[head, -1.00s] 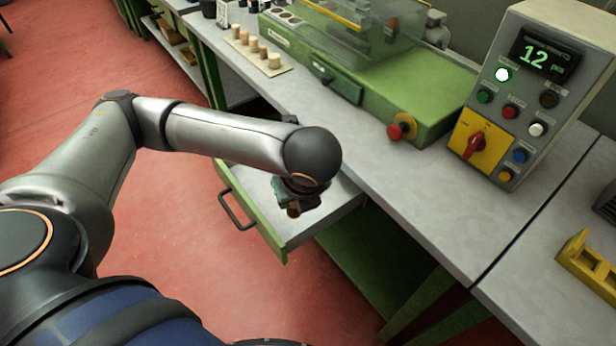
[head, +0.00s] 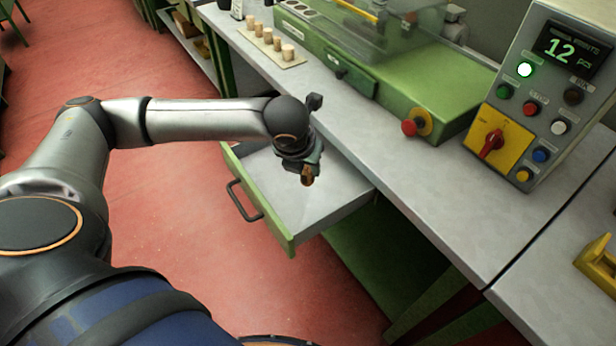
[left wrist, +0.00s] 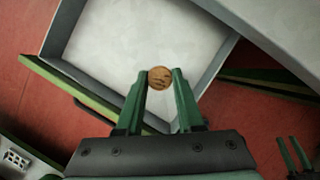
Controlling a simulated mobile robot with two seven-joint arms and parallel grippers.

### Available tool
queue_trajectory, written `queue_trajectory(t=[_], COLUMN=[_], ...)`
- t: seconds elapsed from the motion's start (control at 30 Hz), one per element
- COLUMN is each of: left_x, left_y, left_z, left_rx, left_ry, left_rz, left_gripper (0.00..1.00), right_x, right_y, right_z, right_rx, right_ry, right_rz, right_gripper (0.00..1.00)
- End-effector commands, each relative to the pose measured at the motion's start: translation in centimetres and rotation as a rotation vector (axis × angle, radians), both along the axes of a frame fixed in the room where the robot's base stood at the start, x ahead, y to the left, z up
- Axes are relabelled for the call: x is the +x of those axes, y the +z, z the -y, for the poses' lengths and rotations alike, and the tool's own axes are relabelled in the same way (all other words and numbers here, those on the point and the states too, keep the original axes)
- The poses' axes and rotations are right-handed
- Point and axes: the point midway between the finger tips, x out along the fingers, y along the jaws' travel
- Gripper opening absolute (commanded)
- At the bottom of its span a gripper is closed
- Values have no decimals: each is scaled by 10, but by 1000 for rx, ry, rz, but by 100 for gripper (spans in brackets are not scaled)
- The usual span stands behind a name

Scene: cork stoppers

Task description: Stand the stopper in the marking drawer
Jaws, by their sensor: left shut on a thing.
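My left gripper (head: 306,170) is shut on a brown cork stopper (head: 308,180). In the left wrist view the stopper (left wrist: 160,78) shows as a round end between the two green fingertips. The marking drawer (head: 268,185) is pulled out, with a green front, a dark handle and a bare pale grey floor. The held stopper is above the drawer's inside; the gap to the floor is hard to judge. The drawer (left wrist: 130,40) also lies behind the stopper in the left wrist view. My right gripper (left wrist: 292,154) shows small at that view's lower right, fingers apart.
Several cork stoppers (head: 288,52) stand on a small board on the grey bench (head: 390,165). A green machine (head: 400,100) with a red knob and a control box (head: 545,90) reading 12 stand on the bench. A yellow holder (head: 598,262) is at the right.

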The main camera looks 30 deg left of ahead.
Motion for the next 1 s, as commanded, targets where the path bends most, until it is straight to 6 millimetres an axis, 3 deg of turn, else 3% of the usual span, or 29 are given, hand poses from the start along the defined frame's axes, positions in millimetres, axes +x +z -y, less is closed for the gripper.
queue_trajectory(t=[0.03, 0.13, 0.47, 0.63, 1.0], left_x=[5, 18, 34, 34, 34], left_y=[-15, -31, -54, -79, -85], left_z=[-4, -11, -20, -20, -20], left_rx=[2, -1, 1, 0, 0], left_ry=[2, 1, -1, -4, -3], left_rz=[-8, -5, -4, -6, -4], left_gripper=[0, 0, 0, 0, 0], right_x=[0, -1, 2, 5, 7], right_y=[-5, -8, -7, -8, -5], right_z=[0, -1, -5, -8, -11], right_rx=[0, 0, 6, 10, 13], right_ry=[1, 2, 9, 13, 20], right_rz=[-1, -7, -4, 4, 6], right_gripper=[48, 48, 48, 48, 48])
